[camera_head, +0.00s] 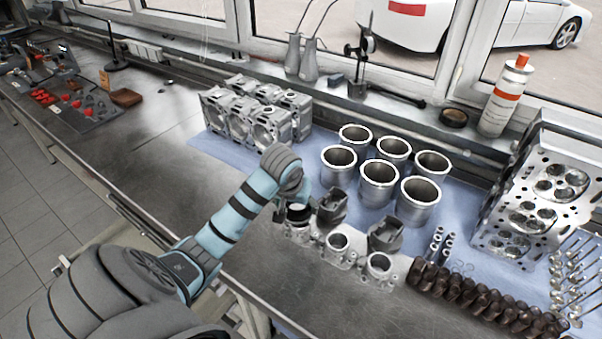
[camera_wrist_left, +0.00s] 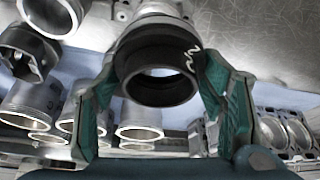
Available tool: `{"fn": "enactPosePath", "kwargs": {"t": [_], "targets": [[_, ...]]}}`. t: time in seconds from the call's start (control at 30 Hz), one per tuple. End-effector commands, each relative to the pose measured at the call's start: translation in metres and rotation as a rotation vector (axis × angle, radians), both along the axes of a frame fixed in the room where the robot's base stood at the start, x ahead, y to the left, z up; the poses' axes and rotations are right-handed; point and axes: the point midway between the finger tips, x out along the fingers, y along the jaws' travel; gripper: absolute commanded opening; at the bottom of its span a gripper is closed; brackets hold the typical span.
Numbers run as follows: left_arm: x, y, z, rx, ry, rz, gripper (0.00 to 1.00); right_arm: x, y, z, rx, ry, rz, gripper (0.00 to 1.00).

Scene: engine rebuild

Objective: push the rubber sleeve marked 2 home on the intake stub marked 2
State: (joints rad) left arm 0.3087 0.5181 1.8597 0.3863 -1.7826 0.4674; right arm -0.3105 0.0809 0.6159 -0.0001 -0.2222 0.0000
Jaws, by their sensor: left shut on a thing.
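The black rubber sleeve (camera_wrist_left: 150,58) carries a white 2 on its rim in the left wrist view. My left gripper (camera_wrist_left: 160,85) is shut on it, with a green-padded finger on each side. In the head view the sleeve (camera_head: 298,213) is at the leftmost stub of a silver intake part (camera_head: 352,252), and my left gripper (camera_head: 294,207) comes down around it. The stub (camera_wrist_left: 152,10) shows behind the sleeve in the wrist view. How far the sleeve sits on it is hidden, and I cannot read a number on the stub. My right gripper is not in view.
Two dark grey parts (camera_head: 385,234) stand close behind the intake part. Several cylinder liners (camera_head: 378,184) stand behind them on the blue mat. A dark lobed shaft (camera_head: 485,298) lies to the right. The bench to the left (camera_head: 150,150) is clear.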

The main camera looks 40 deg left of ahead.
Motion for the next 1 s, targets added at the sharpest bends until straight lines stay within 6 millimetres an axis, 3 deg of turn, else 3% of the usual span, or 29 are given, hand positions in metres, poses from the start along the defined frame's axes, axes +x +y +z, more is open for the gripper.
{"fn": "enactPosePath", "kwargs": {"t": [0.37, 1.0], "targets": [[0.001, -0.001, -0.008, 0.001, -0.002, -0.002, 0.36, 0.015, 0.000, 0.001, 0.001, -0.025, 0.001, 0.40], [-0.003, -0.003, -0.008, 0.001, -0.001, -0.003, 0.36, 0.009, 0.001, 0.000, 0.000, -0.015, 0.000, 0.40]]}}
